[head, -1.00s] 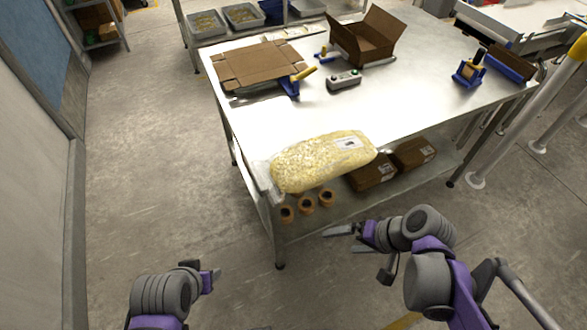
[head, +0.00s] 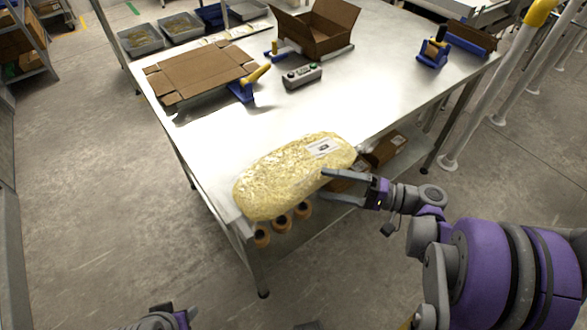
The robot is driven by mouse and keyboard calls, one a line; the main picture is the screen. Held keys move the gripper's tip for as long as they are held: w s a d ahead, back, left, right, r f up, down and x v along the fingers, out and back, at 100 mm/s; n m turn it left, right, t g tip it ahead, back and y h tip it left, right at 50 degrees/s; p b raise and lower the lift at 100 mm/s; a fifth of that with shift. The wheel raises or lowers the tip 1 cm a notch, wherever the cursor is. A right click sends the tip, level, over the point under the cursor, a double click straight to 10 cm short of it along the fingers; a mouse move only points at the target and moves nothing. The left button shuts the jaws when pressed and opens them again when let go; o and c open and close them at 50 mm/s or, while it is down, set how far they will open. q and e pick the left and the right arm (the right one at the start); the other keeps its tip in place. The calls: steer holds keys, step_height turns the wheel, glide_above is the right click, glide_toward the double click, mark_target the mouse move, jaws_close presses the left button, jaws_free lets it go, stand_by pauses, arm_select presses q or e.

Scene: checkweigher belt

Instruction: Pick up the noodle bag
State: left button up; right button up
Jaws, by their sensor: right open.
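The noodle bag (head: 285,178) is a large clear bag of yellowish noodles with a white label. It lies along the near edge of the metal table (head: 210,130). My right gripper (head: 326,184) is open at the right end of the bag, with its fingertips pointing left. One finger is close to the bag's right side and the other is lower; I cannot tell whether either touches it. Of my left arm, only a small part shows at the bottom left edge, and its fingers cannot be made out.
On the table are a flattened carton (head: 205,72), an open cardboard box (head: 315,28), a grey control box (head: 302,75) and blue tape dispensers (head: 432,52). Brown boxes (head: 387,147) and several tape rolls (head: 281,223) sit below the table top. White posts stand at the right.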

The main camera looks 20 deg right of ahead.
mark_target(309, 181)
steer(key=shift+r+x, duration=0.15)
steer(key=shift+x, duration=1.2)
steer(key=shift+r+x, duration=0.15)
steer(key=shift+x, duration=1.2)
steer(key=shift+s+a, duration=0.15)
steer(key=shift+s, duration=0.05)
jaws_close()
